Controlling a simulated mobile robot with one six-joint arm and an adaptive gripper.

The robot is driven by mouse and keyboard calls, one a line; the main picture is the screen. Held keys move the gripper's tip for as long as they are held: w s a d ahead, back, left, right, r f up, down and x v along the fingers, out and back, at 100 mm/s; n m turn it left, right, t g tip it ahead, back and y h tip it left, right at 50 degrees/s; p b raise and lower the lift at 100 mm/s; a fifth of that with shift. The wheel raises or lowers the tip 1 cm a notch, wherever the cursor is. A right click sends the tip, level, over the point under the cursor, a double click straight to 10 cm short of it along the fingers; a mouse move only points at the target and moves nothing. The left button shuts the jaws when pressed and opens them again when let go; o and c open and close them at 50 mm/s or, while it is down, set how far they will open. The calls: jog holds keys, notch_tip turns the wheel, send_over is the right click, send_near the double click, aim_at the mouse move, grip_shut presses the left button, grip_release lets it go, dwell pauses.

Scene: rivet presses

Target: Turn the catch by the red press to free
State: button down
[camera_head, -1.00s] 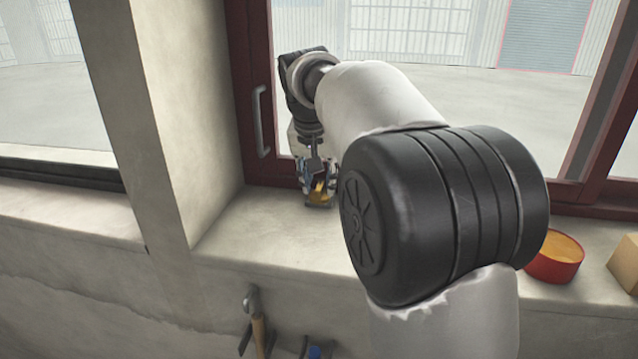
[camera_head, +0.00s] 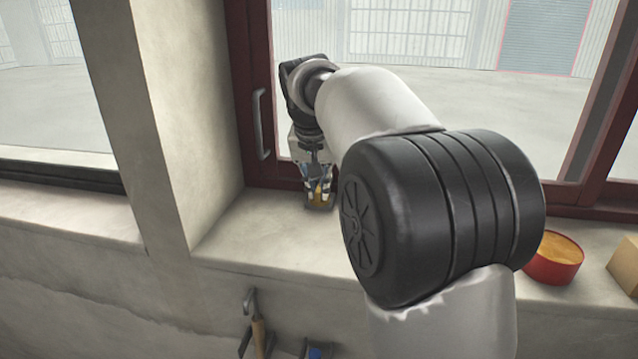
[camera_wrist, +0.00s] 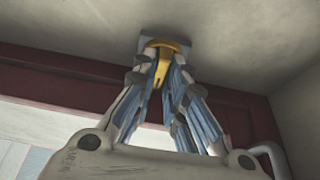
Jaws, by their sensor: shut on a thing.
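The catch is a yellow piece (camera_head: 319,200) on a small plate, on the window sill close to the dark red frame. In the wrist view its yellow lever (camera_wrist: 162,66) shows between my fingers, with the grey plate (camera_wrist: 180,46) behind it. My gripper (camera_head: 318,188) points down at it in the head view. In the wrist view my gripper (camera_wrist: 164,70) has its fingers closed in on both sides of the lever. Part of the catch is hidden by the fingers. I cannot make out a red press in either view.
The dark red window frame (camera_head: 245,100) with a grey handle (camera_head: 260,125) stands close to my gripper's left. A red bowl (camera_head: 553,262) and a cardboard box (camera_head: 628,262) sit on the sill at right. A hammer (camera_head: 257,325) hangs below. The sill left of the catch is clear.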

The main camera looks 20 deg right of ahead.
jog(key=shift+n, duration=0.4)
jog(key=n+y+p, duration=0.1)
jog(key=n, duration=0.2)
jog(key=shift+s+d+r+n+t+y+p, duration=0.1)
jog(key=shift+d+n+t+y+p, duration=0.05)
jog(key=shift+n+t+y+p, duration=0.2)
jog(key=n+y+p, duration=0.1)
jog(key=n+y, duration=0.1)
jog(key=n, duration=0.2)
jog(key=shift+d+n+p, duration=0.15)
jog(key=shift+n+p, duration=0.1)
jog(key=shift+p, duration=0.15)
jog(key=n+p, duration=0.1)
jog(key=n, duration=0.1)
jog(key=n+y+p, duration=0.1)
jog(key=n, duration=0.1)
jog(key=shift+d+y, duration=0.1)
jog(key=shift+y, duration=0.15)
jog(key=shift+n+g+y+p, duration=0.25)
jog(key=shift+n+g+p, duration=0.35)
jog(key=shift+n, duration=0.65)
jog(key=shift+n+g+y+p, duration=0.25)
jog(key=shift+n+g+p, duration=0.3)
jog(key=shift+n, duration=0.7)
jog(key=c, duration=1.6)
grip_release()
jog(key=shift+c, duration=0.2)
jog(key=v, duration=1.1)
jog(key=shift+d+r, duration=0.25)
jog(key=shift+r, duration=0.05)
